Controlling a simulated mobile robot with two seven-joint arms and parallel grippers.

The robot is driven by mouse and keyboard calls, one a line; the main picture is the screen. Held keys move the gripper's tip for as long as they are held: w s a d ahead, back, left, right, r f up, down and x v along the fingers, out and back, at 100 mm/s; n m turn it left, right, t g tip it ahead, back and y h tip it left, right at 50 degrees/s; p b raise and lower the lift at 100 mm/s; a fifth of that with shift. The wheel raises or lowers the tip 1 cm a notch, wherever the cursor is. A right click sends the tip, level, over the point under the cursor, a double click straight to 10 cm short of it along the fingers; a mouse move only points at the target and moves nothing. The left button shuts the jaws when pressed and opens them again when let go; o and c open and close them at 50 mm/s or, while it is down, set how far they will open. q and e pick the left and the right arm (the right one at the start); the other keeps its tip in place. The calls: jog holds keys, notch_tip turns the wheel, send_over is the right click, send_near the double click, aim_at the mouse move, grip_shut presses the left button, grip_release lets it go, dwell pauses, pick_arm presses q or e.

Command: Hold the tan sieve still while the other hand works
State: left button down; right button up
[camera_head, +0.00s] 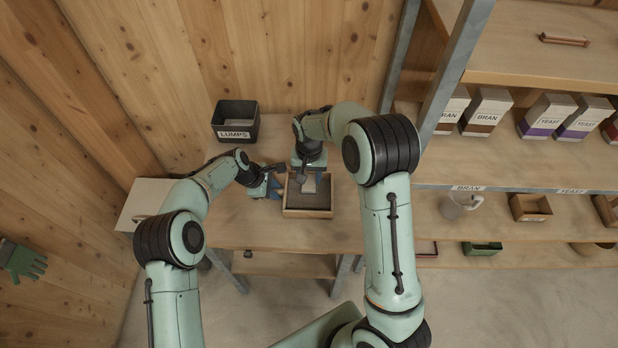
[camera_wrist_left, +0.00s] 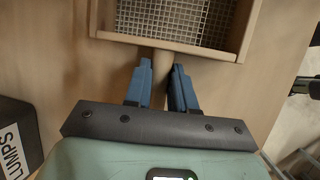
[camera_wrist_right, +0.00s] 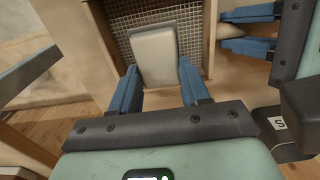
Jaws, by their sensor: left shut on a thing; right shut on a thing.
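The tan sieve (camera_head: 307,213) is a square wooden tray with a wire mesh floor, on the table in the head view. Its rim (camera_wrist_left: 170,45) and short round handle (camera_wrist_left: 162,60) show in the left wrist view. My left gripper (camera_head: 276,190) is shut on that handle, beside the sieve's left side. My right gripper (camera_head: 308,178) is over the sieve's far part, shut on a pale grey block (camera_wrist_right: 154,55). The block lies over the mesh inside the frame; whether it touches the mesh is unclear. The right arm partly hides the sieve's far side.
A black bin labelled LUMPS (camera_head: 236,120) stands at the back left of the table (camera_head: 240,225). A pale box (camera_head: 145,200) is at the left. Shelves (camera_head: 520,175) on the right hold bran and yeast cartons, a mug and small trays. The table's front is clear.

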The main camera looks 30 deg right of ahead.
pick_arm(q)
jog(key=c, duration=0.9)
grip_release()
jog(key=shift+o, duration=0.2)
jog(key=v, duration=1.2)
jog(key=shift+f, duration=0.1)
